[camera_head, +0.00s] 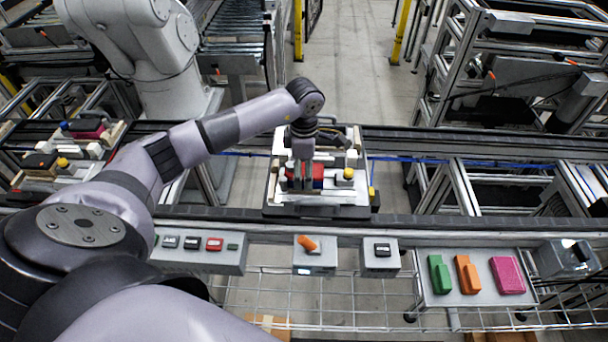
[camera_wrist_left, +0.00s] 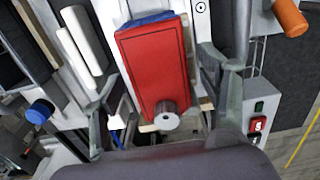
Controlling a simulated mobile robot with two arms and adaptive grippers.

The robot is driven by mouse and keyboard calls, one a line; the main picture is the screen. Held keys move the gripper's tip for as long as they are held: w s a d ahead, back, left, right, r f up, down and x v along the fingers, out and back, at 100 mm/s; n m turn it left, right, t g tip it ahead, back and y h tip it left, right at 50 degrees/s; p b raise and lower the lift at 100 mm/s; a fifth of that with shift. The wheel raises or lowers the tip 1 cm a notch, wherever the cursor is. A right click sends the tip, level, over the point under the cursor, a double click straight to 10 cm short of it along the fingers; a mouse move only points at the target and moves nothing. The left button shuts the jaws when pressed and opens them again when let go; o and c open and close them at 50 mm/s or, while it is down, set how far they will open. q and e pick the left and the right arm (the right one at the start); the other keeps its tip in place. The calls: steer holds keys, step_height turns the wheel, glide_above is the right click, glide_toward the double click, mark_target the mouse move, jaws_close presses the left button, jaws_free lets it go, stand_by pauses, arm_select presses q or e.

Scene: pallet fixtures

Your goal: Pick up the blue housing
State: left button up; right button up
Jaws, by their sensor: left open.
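A red block (camera_head: 318,172) sits on the pallet fixture (camera_head: 270,197) at the centre of the head view. In the left wrist view the red block (camera_wrist_left: 150,65) fills the middle, with a silver round knob at its near end. A strip of blue (camera_wrist_left: 147,19) shows at its far edge, apparently the blue housing under the red block; most of it is hidden. My left gripper (camera_head: 304,186) points down over the block. Its fingers are open, one on each side of the block (camera_wrist_left: 165,112), and hold nothing. My right gripper is not seen.
A second loaded pallet (camera_head: 62,165) stands at the left on the conveyor. Button boxes (camera_head: 200,255) line the near rail, one with an orange switch (camera_head: 307,243). A tray (camera_head: 470,297) with green, orange and pink parts is at the near right. The rail right of the central pallet is clear.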

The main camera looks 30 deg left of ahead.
arm_select(q)
steer(key=shift+c, duration=0.3)
steer(key=c, duration=1.2)
steer(key=shift+c, duration=0.3)
steer(key=shift+w+r, duration=0.1)
steer(key=shift+r, duration=0.05)
